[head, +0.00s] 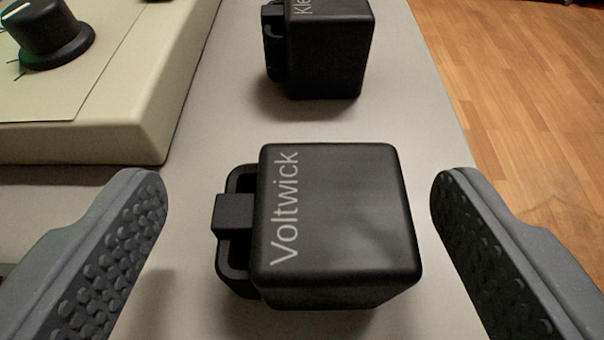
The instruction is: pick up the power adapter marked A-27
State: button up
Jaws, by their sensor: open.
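A black power adapter (340,220) lies on the pale table in the middle of the head view, with "Voltwick" printed along its left side. A second black adapter (328,50) lies farther back; its lettering is cut off by the top edge and only "Kle" shows. No A-27 marking can be seen on the visible faces of either one. My gripper (300,215) is open, with one ridged finger left of the Voltwick adapter and one right of it. Neither finger appears to touch it.
A cream-coloured device (130,130) with a black knob (45,30) stands at the upper left. The table's right edge runs close by the adapters, with wooden floor (530,90) beyond. Bare table (220,110) lies between the device and the adapters.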

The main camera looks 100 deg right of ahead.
jog(key=shift+d, duration=0.15)
jog(key=c, duration=1.2)
jog(key=shift+o, duration=0.2)
